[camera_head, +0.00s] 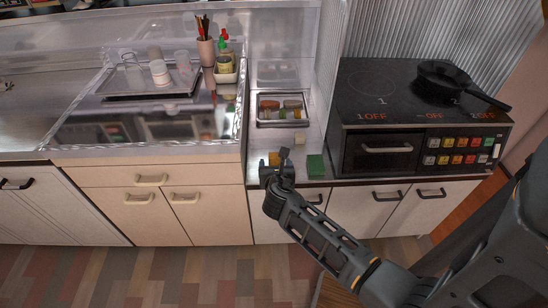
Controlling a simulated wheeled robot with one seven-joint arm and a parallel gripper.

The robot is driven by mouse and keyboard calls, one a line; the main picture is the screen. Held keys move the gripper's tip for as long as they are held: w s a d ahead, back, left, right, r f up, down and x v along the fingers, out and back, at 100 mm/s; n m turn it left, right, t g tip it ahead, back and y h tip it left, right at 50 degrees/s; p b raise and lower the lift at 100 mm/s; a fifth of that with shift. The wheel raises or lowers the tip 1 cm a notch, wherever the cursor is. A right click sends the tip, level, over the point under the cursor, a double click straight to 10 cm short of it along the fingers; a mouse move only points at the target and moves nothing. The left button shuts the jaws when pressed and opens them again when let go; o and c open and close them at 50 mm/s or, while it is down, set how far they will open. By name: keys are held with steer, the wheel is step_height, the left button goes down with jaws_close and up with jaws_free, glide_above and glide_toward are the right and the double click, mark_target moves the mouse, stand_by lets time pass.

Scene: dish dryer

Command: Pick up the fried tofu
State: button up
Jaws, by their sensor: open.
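A small golden-yellow block (273,158), which looks like the fried tofu, sits near the front edge of the narrow counter (318,139), left of the stove. My gripper (277,165) is open and is right at this block, in front of it and partly over it. The gripper hides part of the block, and I cannot tell whether the fingers touch it or stand around it.
A green block (316,165) lies close to the right of my gripper. A pale cube (299,138) sits behind. A metal tray (258,123) with small items is farther back. The stove (410,115) with a black pan (442,80) stands at right.

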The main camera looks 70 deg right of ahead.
mark_target(274, 155)
steer(key=x, duration=0.2)
steer(key=shift+d, duration=0.35)
steer(key=shift+a+f+b+x, duration=0.1)
steer(key=shift+f+b+x, duration=0.1)
steer(key=shift+x, duration=0.7)
steer(key=shift+a+f+b+x, duration=0.1)
steer(key=shift+b+x, duration=0.05)
steer(key=shift+x, duration=0.75)
steer(key=shift+f+b+x, duration=0.1)
steer(key=shift+b+x, duration=0.1)
steer(key=shift+x, duration=0.7)
steer(key=shift+c, duration=0.3)
steer(key=c, duration=1)
steer(key=shift+r, duration=0.1)
